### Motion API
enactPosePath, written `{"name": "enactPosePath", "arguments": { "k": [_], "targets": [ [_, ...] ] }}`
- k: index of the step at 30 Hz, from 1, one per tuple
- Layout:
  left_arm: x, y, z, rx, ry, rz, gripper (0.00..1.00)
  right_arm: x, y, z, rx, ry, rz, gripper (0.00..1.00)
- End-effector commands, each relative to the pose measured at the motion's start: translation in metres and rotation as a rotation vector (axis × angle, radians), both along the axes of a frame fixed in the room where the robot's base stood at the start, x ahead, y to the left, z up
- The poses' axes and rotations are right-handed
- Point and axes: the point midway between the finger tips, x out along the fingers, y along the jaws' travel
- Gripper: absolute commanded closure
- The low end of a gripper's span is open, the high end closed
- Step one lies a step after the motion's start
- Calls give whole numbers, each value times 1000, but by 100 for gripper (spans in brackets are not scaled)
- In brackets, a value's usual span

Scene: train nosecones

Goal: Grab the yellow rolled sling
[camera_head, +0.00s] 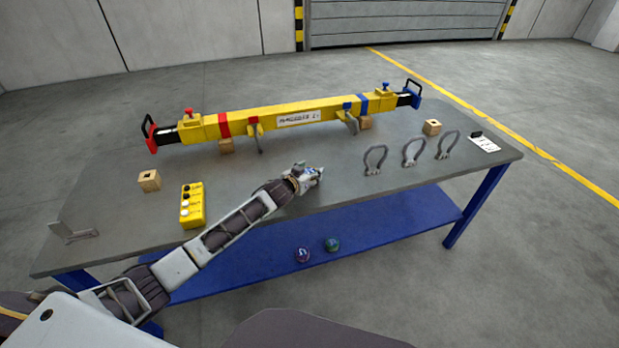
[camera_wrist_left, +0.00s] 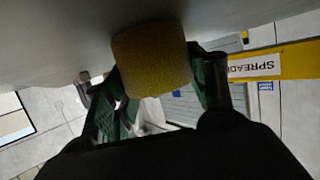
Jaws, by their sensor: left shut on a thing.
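The yellow rolled sling (camera_wrist_left: 152,62) shows in the left wrist view as a short, rough yellow cylinder. It sits between the two green-padded fingers of my left gripper (camera_wrist_left: 155,85), which is shut on it. The grey table top fills the upper part of that view, close to the roll; I cannot tell whether they touch. In the head view my left gripper (camera_head: 314,174) is low over the middle of the table, near its front edge, and the sling is hidden there. My right gripper is not in view.
A yellow spreader beam (camera_head: 270,120) lies along the back of the grey table (camera_head: 330,212) on wooden blocks. A yellow button box (camera_head: 192,206) is left of the gripper. Several grey shackles (camera_head: 375,160) stand to its right. Two small balls (camera_head: 332,244) rest on the blue lower shelf (camera_head: 400,225).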

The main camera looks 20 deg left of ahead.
Motion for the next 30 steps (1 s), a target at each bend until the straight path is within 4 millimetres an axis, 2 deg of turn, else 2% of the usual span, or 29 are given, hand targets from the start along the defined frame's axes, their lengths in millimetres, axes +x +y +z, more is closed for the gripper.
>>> {"name": "enactPosePath", "arguments": {
  "k": [5,14,23,30],
  "targets": [
    [0,0,1,0,-2,0,74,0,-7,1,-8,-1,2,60],
    [1,0,11,-1,-3,0,74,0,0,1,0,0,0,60],
    [1,0,49,0,-5,0,74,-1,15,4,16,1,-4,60],
    [0,0,83,0,-5,0,74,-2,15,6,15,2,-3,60]
  ]
}}
